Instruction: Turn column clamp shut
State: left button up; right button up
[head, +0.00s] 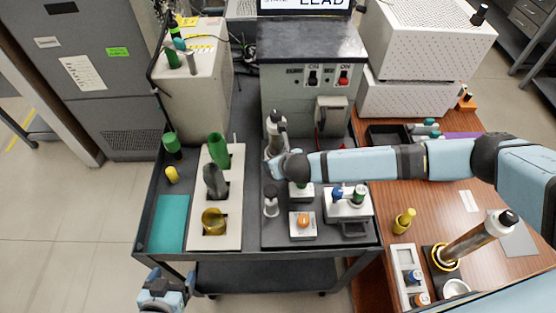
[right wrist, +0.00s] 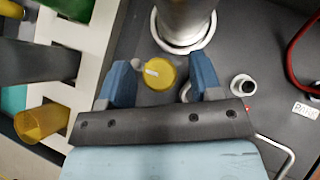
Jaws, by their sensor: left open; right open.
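The metal column (head: 275,122) stands upright on the cart in front of the grey control box. In the right wrist view the column's lower end (right wrist: 186,18) sits in a pale ring. Beside that ring is a round yellow knob with a white mark (right wrist: 154,74), which looks like the column clamp. My right gripper (right wrist: 164,77) is open, with its blue fingers on either side of the knob; I cannot tell whether they touch it. In the head view, my right arm hides the knob. My left gripper (head: 165,292) is open and empty at the cart's front-left, below the top.
A white rack (head: 228,232) holding green, grey and yellow cups stands left of the column. Small stations with an orange knob (head: 303,221) and coloured knobs (head: 348,203) are in front of my right arm. A red cable (right wrist: 298,35) lies right of the column.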

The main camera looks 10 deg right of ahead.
jog(key=c, duration=0.9)
